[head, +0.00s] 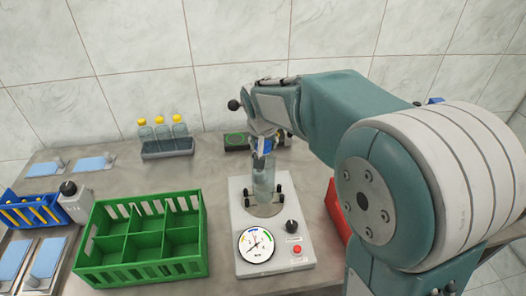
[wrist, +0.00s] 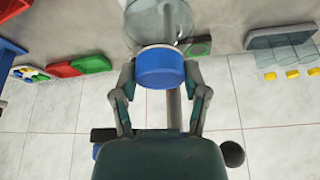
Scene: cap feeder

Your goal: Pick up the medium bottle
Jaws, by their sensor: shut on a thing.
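A clear bottle (head: 263,178) with a blue cap stands upright on the round plate of a grey capping station (head: 242,204). In the wrist view the blue cap (wrist: 160,68) sits between my fingers, with the clear bottle body (wrist: 160,20) beyond it. My gripper (head: 264,146) comes from above and is shut on this bottle at its cap end. Three clear bottles with yellow caps (head: 161,131) stand in a grey rack (head: 168,149) at the back. I cannot tell from the views which bottle counts as medium.
The station has a gauge (head: 256,246), a black knob (head: 292,227) and a red button (head: 297,249). A green divided crate (head: 140,270) stands to its left, a red bin (head: 335,208) to its right. A blue bin (head: 30,213) is far left. Bare table lies behind the crate.

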